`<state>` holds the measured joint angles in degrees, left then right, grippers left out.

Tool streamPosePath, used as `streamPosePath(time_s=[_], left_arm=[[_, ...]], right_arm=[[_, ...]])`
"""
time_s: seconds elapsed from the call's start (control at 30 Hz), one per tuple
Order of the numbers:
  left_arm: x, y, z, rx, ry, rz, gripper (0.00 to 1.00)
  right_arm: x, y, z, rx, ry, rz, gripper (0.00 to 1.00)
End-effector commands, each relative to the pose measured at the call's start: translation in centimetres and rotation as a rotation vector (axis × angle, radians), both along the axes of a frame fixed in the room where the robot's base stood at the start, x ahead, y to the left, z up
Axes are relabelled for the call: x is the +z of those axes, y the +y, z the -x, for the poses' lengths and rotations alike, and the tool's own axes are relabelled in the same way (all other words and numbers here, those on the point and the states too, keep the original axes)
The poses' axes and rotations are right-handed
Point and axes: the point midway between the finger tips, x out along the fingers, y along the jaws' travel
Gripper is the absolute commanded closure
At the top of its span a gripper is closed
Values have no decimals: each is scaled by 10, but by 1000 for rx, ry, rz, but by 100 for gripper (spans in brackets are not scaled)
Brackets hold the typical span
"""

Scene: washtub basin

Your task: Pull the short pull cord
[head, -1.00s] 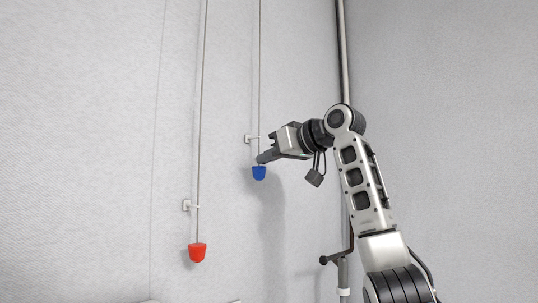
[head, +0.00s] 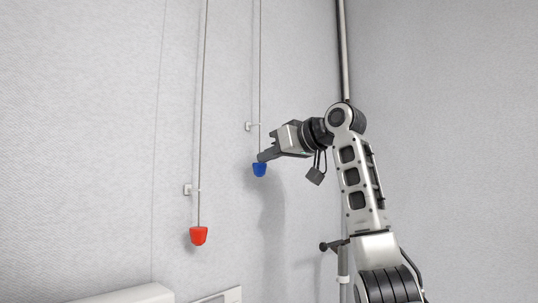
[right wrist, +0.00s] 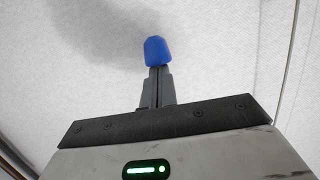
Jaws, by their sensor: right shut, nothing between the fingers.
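The blue knob (head: 260,170) ends the short pull cord (head: 260,60), which hangs down the grey wall. My right gripper (head: 264,156) is just above the blue knob, its tips touching or very close to the knob's top. In the right wrist view its fingers (right wrist: 160,80) are shut together, with the blue knob (right wrist: 156,51) beyond their tips. I cannot tell how the thin cord passes the fingertips. A red knob (head: 198,236) hangs on the longer cord (head: 201,110) to the left. My left gripper is out of view.
Small white brackets stand on the wall beside the cords, one near the blue cord (head: 248,126) and one near the red cord (head: 188,190). A vertical pipe (head: 345,60) runs in the corner behind my right arm. A white ledge (head: 125,294) shows at the bottom.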

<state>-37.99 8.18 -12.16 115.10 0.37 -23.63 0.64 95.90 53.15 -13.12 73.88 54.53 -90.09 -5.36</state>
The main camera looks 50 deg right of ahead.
Motion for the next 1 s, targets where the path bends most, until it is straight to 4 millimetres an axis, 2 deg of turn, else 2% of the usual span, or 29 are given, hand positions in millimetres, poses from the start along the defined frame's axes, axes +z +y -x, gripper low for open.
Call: streamPosePath(time_s=[0.03, 0.17, 0.2, 0.23, 0.4, 0.6, 0.77, 1.0], left_arm=[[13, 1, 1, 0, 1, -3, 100], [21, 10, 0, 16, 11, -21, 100], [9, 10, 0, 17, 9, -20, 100], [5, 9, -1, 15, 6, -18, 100], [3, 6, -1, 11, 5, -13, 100], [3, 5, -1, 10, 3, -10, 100], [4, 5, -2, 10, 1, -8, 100], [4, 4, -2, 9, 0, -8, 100]], right_arm=[[14, 2, -2, 2, 2, 0, 100], [44, 6, -4, 9, -2, 1, 100], [37, 4, 6, 7, -6, 2, 100], [36, 4, 15, 7, -7, 1, 100], [46, 4, 54, 8, -9, 3, 100], [54, 4, 83, 8, -6, 1, 100], [56, 4, 93, 8, -4, 1, 100], [57, 4, 94, 9, -4, 1, 100]])
